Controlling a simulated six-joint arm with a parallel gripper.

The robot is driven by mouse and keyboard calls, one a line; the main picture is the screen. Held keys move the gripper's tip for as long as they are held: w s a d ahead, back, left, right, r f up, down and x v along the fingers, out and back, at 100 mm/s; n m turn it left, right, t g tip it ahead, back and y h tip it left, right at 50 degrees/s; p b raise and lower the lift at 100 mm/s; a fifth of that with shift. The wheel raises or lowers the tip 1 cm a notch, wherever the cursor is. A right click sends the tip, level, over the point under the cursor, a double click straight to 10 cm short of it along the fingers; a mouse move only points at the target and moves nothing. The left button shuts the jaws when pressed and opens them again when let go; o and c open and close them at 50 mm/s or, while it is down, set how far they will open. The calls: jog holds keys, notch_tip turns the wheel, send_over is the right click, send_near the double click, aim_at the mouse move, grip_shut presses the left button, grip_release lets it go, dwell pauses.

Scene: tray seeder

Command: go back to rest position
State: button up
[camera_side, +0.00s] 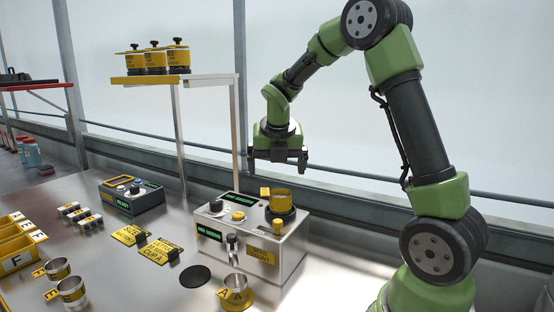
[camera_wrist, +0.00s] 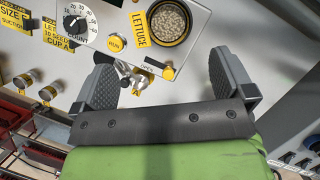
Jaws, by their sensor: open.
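My gripper (camera_side: 278,164) hangs in the air above and behind the metal seeder box (camera_side: 290,250), with its fingers pointing down. It is open and holds nothing. In the wrist view my gripper (camera_wrist: 164,75) shows two widely spread grey fingers with only the box and its spout seen beyond them. The seeder carries a round yellow hopper (camera_side: 281,199), labelled LETTUCE and filled with pale seeds in the wrist view (camera_wrist: 168,20). A cup on a yellow base marked A (camera_side: 237,299) stands at the front of the seeder, below its spout.
A shelf (camera_side: 205,77) with three yellow canisters (camera_side: 154,60) stands left of my gripper. A control box (camera_side: 137,197), label cards (camera_side: 130,235), small cups (camera_side: 70,290) and yellow bins (camera_side: 16,242) occupy the table's left. Open air surrounds my gripper.

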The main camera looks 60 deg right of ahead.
jog(key=s+a+r+m+t+y, duration=0.1)
jog(key=s+a+r+m+t, duration=0.1)
jog(key=s+a+r+m, duration=0.35)
jog(key=s+a+r+m+t+y, duration=0.1)
jog(key=s+a+m, duration=0.4)
jog(key=m, duration=0.6)
jog(key=s+a+r+m+t+y, duration=0.1)
jog(key=s+a+m+y, duration=0.2)
jog(key=m, duration=0.9)
jog(key=s+a, duration=0.3)
jog(key=a, duration=0.2)
jog(key=shift+a+t+y, duration=0.3)
jog(key=shift+a+y, duration=0.1)
